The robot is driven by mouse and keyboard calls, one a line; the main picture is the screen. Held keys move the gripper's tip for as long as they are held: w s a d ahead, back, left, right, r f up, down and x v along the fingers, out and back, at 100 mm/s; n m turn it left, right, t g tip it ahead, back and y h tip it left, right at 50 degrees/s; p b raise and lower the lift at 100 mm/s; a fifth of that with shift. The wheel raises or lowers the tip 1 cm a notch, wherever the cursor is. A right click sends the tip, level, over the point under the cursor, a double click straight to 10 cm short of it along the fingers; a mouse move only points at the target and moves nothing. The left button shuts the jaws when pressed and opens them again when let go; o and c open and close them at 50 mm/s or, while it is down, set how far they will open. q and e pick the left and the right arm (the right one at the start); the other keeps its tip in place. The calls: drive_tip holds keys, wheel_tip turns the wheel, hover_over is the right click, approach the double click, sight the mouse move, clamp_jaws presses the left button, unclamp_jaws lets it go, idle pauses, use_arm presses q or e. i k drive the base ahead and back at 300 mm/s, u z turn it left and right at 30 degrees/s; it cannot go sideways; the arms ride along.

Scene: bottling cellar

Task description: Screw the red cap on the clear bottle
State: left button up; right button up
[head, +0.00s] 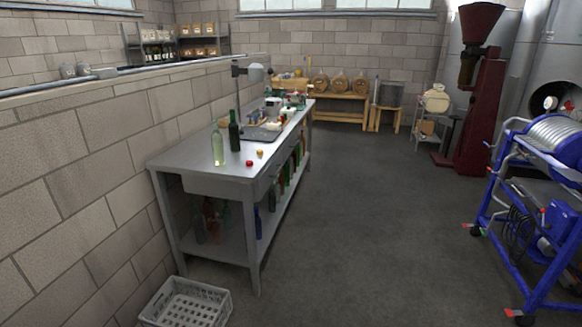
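The clear bottle (218,148) stands upright on the near end of the metal workbench (190,165), towards its left side. It is pale greenish and see-through, and no cap shows clearly on its top. A small red cap (249,163) lies on the bench top to the right of the clear bottle, near the front edge. Neither of my grippers is in view. The bench is some distance ahead and to the left.
A dark green bottle (234,131) stands behind the clear one. A yellow cap (260,152) lies near the red one. A white crate (186,303) sits on the floor before the bench. A blue wheeled machine (535,170) stands at the right. The middle floor is clear.

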sight(216, 140)
drive_tip(key=z, duration=0.35)
drive_tip(key=k, duration=0.4)
drive_tip(key=z, duration=0.4)
drive_tip(key=i, duration=1.4)
drive_tip(key=u, duration=0.6)
drive_tip(key=i, duration=1.25)
drive_tip(key=u, duration=1.55)
drive_tip(key=i, duration=0.65)
drive_tip(key=u, duration=0.45)
